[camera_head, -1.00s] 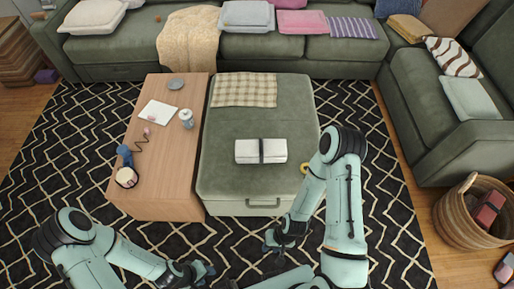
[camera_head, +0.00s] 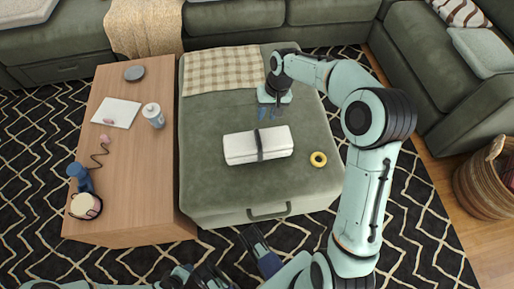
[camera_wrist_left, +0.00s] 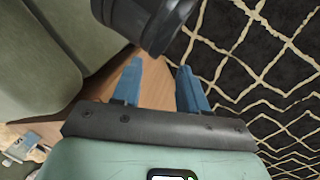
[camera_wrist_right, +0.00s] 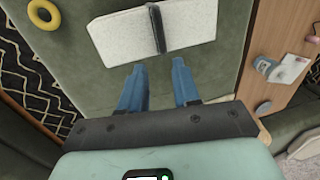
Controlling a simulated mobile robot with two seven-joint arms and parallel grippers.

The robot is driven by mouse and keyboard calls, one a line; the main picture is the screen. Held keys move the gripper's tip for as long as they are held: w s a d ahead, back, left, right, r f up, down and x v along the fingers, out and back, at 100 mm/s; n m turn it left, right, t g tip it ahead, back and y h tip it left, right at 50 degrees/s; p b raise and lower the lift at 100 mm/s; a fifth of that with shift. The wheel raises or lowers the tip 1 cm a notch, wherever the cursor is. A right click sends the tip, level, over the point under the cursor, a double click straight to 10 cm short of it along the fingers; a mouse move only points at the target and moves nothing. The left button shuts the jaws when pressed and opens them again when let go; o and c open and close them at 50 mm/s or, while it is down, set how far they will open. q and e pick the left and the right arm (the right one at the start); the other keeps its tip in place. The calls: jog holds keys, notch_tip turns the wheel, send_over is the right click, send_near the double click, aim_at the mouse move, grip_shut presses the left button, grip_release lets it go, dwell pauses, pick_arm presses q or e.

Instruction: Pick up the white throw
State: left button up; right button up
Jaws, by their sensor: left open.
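The white throw (camera_head: 240,148) is a folded white bundle with a dark band around its middle. It lies on the green ottoman seat (camera_head: 215,190). My right gripper (camera_head: 270,112) is open and empty, pointing down just behind the throw in the head view. In the right wrist view, the throw (camera_wrist_right: 115,40) lies ahead of the spread blue fingertips (camera_wrist_right: 156,64), apart from them. Its top edge is cut off there. My left gripper (camera_wrist_left: 158,75) is open and empty, low near the front, away from the throw.
A yellow ring (camera_head: 318,159) lies right of the throw, and a checked cloth (camera_head: 222,70) behind it. A wooden table (camera_head: 140,170) on the left holds a white jar (camera_head: 153,115), paper (camera_head: 116,112) and a grey disc (camera_head: 134,73). A basket (camera_head: 485,180) stands right.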

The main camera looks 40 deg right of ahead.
jog(key=b, duration=0.2)
send_over(258, 136)
jog(key=d, duration=0.1)
jog(key=f, duration=0.7)
jog(key=shift+s+d, duration=0.2)
jog(key=shift+s, duration=0.1)
jog(key=shift+f, duration=0.35)
jog(key=f, duration=0.1)
jog(key=f+b, duration=0.1)
jog(key=f, duration=0.1)
jog(key=shift+w+a+f, duration=0.15)
jog(key=shift+a+f, duration=0.1)
jog(key=shift+a, duration=0.15)
jog(key=shift+a+f+b, duration=0.1)
jog(key=shift+f+b, duration=0.2)
jog(key=shift+f, duration=0.1)
pick_arm(q)
jog(key=f, duration=0.1)
jog(key=a+f, duration=0.1)
jog(key=f, duration=0.1)
jog(key=a+f, duration=0.1)
jog(key=f, duration=0.1)
jog(key=shift+a+f, duration=0.1)
jog(key=shift+f, duration=0.1)
pick_arm(e)
grip_shut()
jog(key=shift+w+r, duration=0.1)
